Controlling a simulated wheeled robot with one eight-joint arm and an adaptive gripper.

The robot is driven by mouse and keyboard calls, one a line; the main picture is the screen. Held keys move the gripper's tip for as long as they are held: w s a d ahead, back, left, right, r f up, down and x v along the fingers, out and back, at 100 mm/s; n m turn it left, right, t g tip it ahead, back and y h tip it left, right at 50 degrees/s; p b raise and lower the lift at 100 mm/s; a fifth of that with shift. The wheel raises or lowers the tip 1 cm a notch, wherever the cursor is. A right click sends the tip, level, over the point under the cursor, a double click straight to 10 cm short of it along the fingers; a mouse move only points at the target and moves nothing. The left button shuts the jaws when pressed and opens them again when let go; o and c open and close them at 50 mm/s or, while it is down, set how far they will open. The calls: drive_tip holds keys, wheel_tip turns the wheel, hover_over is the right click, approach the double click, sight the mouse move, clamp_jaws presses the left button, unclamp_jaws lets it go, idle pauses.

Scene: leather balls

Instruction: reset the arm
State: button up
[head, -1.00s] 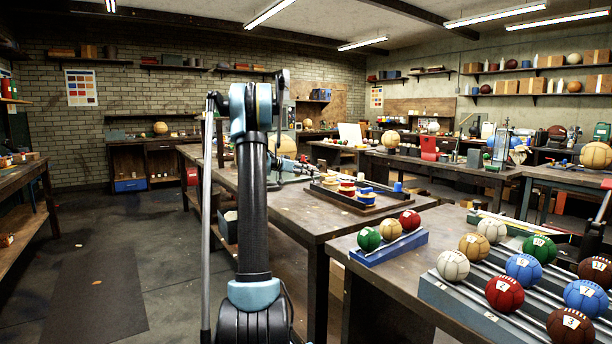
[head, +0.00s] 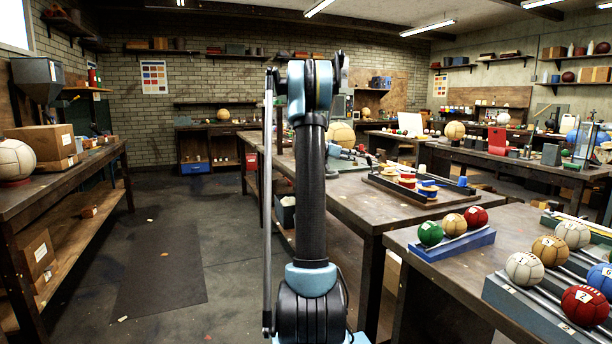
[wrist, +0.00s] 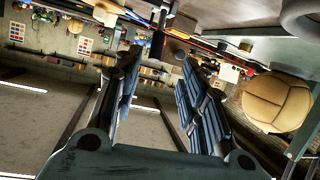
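My arm (head: 311,190) stands upright in the middle of the head view, with its bent joint at the top. My gripper (wrist: 158,80) shows in the wrist view with its two dark ridged fingers apart and nothing between them. I cannot make out its fingertips in the head view, where the arm's upper part hides what is behind it. The wrist view shows the room upside down, with a large tan ball (wrist: 276,101) at its right side, apart from the fingers.
A bench with a blue rack (head: 452,243) of green, tan and red balls and a grey rack (head: 540,305) of numbered balls is at right. A tray (head: 420,194) lies on the middle table. A left bench (head: 98,160) holds a white ball (head: 14,160). The floor between is open.

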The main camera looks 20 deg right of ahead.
drive_tip(key=s+a+f+n+y, duration=0.2)
drive_tip(key=s+a+n+y, duration=0.1)
drive_tip(key=s+a, duration=0.85)
drive_tip(key=s+a+f+n+y, duration=0.3)
drive_tip(key=s+a+y, duration=0.1)
drive_tip(key=s+a, duration=0.75)
drive_tip(key=s+a+f+n+y, duration=0.2)
drive_tip(key=s+a+f, duration=0.4)
drive_tip(key=s, duration=0.3)
drive_tip(key=s+a+f+n+y, duration=0.2)
drive_tip(key=s+a+f, duration=0.4)
drive_tip(key=s, duration=0.4)
drive_tip(key=s+a+f+n+g+y, duration=0.1)
drive_tip(key=s+a+f+n+y, duration=0.2)
drive_tip(key=s+a+f, duration=0.3)
drive_tip(key=s+a+n, duration=0.1)
drive_tip(key=s, duration=0.2)
drive_tip(key=shift+s+a+f+n, duration=0.2)
drive_tip(key=shift+s+f+n, duration=0.1)
drive_tip(key=shift+s, duration=0.1)
